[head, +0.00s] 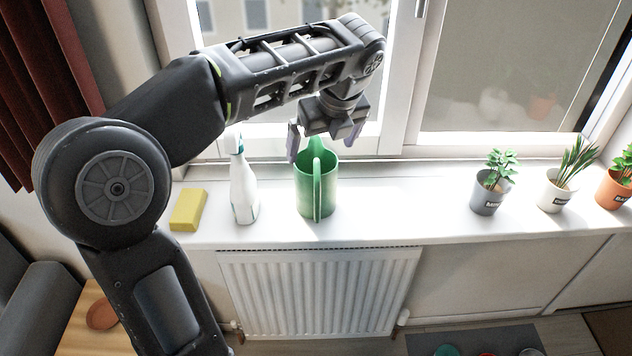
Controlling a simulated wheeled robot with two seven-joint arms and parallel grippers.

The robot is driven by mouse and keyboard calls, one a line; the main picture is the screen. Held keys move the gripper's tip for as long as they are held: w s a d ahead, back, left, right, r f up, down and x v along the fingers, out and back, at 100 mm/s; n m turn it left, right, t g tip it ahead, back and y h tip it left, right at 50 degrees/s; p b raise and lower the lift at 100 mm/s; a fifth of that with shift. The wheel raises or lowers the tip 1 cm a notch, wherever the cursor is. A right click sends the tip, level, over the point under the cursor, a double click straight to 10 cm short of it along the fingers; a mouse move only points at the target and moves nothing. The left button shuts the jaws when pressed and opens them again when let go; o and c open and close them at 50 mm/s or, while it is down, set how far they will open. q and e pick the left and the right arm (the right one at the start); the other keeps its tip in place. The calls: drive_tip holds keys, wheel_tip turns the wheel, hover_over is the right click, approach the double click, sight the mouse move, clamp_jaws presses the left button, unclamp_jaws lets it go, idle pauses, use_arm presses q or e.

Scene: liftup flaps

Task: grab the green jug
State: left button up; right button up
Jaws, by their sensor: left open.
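The green jug (327,188) stands upright on the white windowsill, in the middle of the head view. Its handle faces toward me and its mouth is open at the top. My left gripper (322,148) is above the jug, pointing down, with its fingers apart. One finger is left of the jug's upper part and the other is to the right, near the rim. I cannot tell whether either finger touches the jug. My right gripper is not in view.
A white spray bottle (243,190) stands just left of the jug, with a yellow sponge (188,210) beyond it. Potted plants in grey (489,198), white (555,194) and orange (614,192) pots stand at right. The sill between jug and plants is clear. A radiator (318,293) is below.

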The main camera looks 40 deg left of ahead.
use_arm(q)
drive_tip(key=shift+x, duration=0.95)
drive_tip(key=shift+f, duration=0.1)
drive_tip(key=x, duration=0.5)
drive_tip(key=shift+d+f+p, duration=0.1)
drive_tip(key=shift+p, duration=0.2)
drive_tip(key=shift+c, duration=0.3)
drive_tip(key=c, duration=2)
drive_tip(key=shift+r, duration=0.25)
